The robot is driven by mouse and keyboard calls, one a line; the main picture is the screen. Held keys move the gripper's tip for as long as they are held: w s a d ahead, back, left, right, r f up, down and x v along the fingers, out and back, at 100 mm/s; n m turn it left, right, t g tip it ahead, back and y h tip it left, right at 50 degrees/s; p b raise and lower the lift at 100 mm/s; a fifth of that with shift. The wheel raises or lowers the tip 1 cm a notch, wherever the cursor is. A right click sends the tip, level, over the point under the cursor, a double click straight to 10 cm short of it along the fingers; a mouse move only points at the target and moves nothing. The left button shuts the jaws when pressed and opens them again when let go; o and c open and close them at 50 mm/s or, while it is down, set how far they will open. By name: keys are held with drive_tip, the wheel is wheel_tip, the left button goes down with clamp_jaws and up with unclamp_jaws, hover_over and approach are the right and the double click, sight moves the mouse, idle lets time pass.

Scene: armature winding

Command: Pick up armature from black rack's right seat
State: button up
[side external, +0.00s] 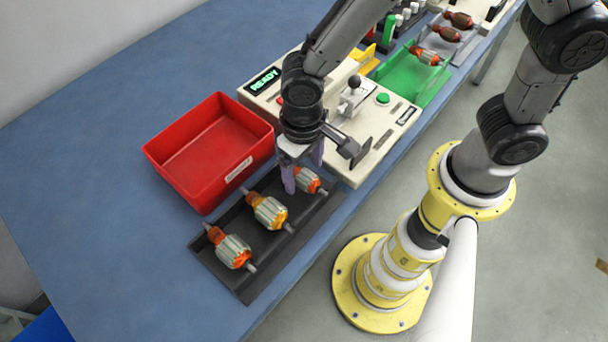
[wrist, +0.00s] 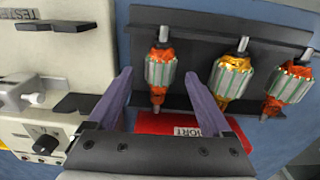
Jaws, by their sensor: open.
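The black rack (side external: 233,284) lies on the blue table and holds three armatures. The right armature (side external: 307,181) has orange ends and a pale ribbed core; my gripper partly hides it in the side view. The middle armature (side external: 268,212) has yellow windings, and the left armature (side external: 233,250) has orange ones. My gripper (side external: 304,178) is open and points down over the right seat. In the wrist view, the right armature (wrist: 161,70) shows between the spread purple fingers of my gripper (wrist: 160,75). I cannot tell how far the fingertips are above it.
A beige tester (side external: 385,130) with a READY display stands close to the right of my gripper. A green tray (side external: 410,82) with an armature and a grey rack with more armatures lie beyond it.

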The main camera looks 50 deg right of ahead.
drive_tip(key=shift+f, duration=0.95)
clamp_jaws()
